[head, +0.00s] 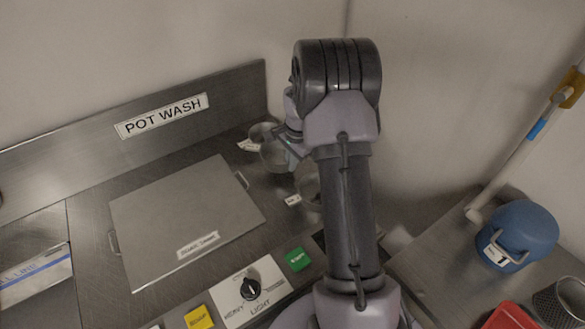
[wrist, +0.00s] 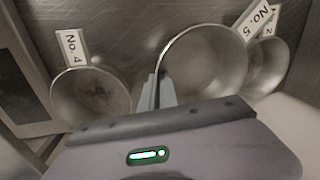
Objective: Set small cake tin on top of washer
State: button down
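My gripper (wrist: 157,92) has its narrow fingers close together on either side of the left rim of a round metal tin (wrist: 205,60) tagged No. 5. In the head view this tin (head: 267,150) is beside the gripper at the back corner, and its tag overlaps another tag in the wrist view, so it seems raised. A second tin (wrist: 92,96), tagged No. 4, is at left, and a third (wrist: 268,66) is partly hidden at right. Which one counts as small is unclear. The steel unit under the POT WASH sign (head: 163,115) appears to be the washer, with a flat square top plate (head: 185,215).
The square plate is bare except for a label and has side handles. A dial panel (head: 249,290) and green (head: 298,259) and yellow (head: 199,317) buttons are in front. A blue lidded pot (head: 520,232) and red container (head: 508,317) stand at right.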

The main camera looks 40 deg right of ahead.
jog(key=shift+w+d+f, duration=0.15)
jog(key=shift+w+d, duration=0.1)
jog(key=shift+d, duration=0.2)
jog(key=shift+w+d+f, duration=0.1)
jog(key=shift+w+d, duration=0.1)
jog(key=shift+d, duration=0.25)
jog(key=shift+f+b, duration=0.75)
jog(key=shift+f, duration=0.95)
jog(key=c, duration=1.6)
grip_release()
